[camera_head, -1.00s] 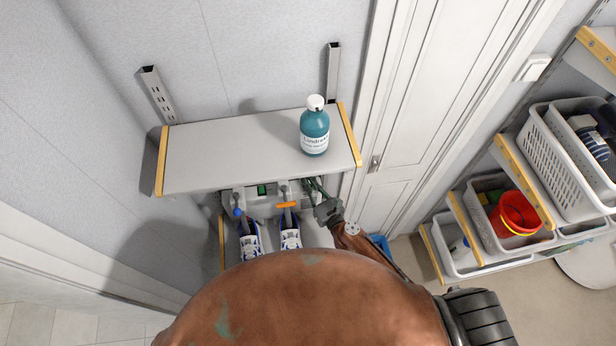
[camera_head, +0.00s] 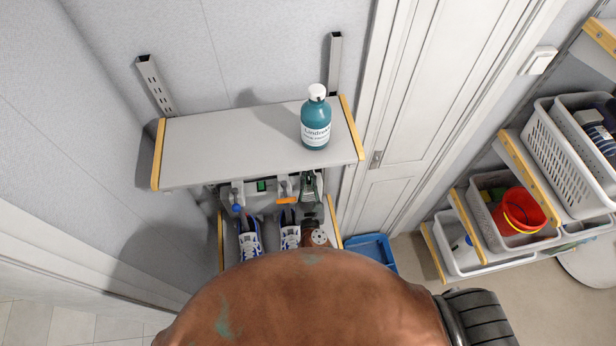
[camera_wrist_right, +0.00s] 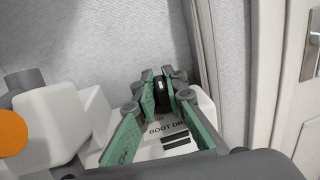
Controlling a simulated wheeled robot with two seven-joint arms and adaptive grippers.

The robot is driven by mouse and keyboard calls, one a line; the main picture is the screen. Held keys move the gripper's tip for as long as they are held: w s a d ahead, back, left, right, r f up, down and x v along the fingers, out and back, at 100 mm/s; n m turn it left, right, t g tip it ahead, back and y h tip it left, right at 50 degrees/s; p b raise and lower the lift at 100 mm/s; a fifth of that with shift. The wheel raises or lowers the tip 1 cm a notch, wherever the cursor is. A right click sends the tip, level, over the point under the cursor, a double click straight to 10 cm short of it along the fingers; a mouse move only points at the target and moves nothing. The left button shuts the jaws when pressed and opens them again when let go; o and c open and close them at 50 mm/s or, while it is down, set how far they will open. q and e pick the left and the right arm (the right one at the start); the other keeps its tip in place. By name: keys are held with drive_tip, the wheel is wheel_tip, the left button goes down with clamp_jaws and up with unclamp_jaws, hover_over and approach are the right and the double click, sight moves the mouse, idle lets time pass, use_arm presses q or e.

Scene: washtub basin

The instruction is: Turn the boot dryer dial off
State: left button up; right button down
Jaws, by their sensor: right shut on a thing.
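In the right wrist view, the dryer (camera_wrist_right: 178,133) carries the label "BOOT DR", partly hidden. Its black dial (camera_wrist_right: 161,91) with a light mark is between the green fingertips. My right gripper (camera_wrist_right: 159,92) is shut on the dial. In the head view, my right gripper (camera_head: 309,186) is at the dryer's right end, and the dial is hidden there. My left gripper is not in view.
The shelf (camera_head: 220,150) overhangs the dryer and holds a teal bottle (camera_head: 316,125). Two blue-and-white shoes (camera_head: 250,240) are below the dryer. A blue bin (camera_head: 370,250) is on the floor to the right, beside a door (camera_head: 395,150). Baskets (camera_head: 568,140) fill the right-hand shelves.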

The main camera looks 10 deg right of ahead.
drive_tip(key=shift+d+f, duration=0.1)
drive_tip(key=shift+d, duration=0.1)
drive_tip(key=c, duration=1.8)
unclamp_jaws()
drive_tip(key=shift+c, duration=0.2)
drive_tip(key=shift+s+a, duration=0.1)
drive_tip(key=s+a, duration=0.1)
drive_tip(key=s, duration=1)
drive_tip(key=shift+s+a, duration=0.35)
drive_tip(key=shift+a, duration=0.05)
